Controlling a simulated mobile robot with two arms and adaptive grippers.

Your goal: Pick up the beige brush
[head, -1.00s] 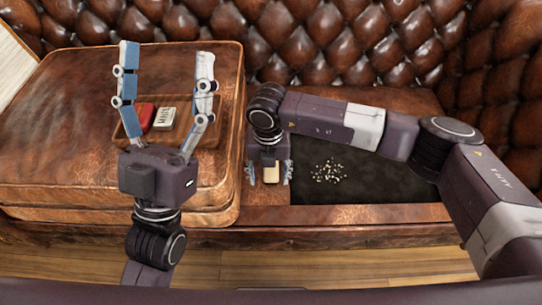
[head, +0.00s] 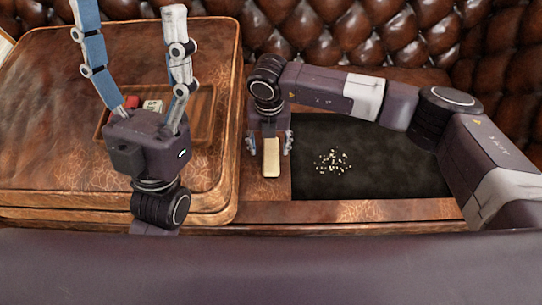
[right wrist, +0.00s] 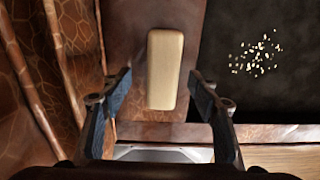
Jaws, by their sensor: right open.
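The beige brush (head: 271,158) is a pale oblong block on the brown leather surface beside the dark mat. In the right wrist view the brush (right wrist: 165,68) lies lengthwise between and ahead of my fingers. My right gripper (head: 269,146) is open above it, pointing down, with one finger on each side; it also shows in the right wrist view (right wrist: 163,85). No contact with the brush is visible. My left gripper (head: 130,15) is open and points away over the leather cushion, with fingers spread and nothing between them.
A dark mat (head: 400,160) with a scatter of pale crumbs (head: 333,161) lies right of the brush. A wooden tray (head: 200,125) with a red item (head: 131,102) and a pale box (head: 153,104) sits on the raised cushion (head: 60,130) at left. A tufted leather backrest (head: 340,40) stands behind.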

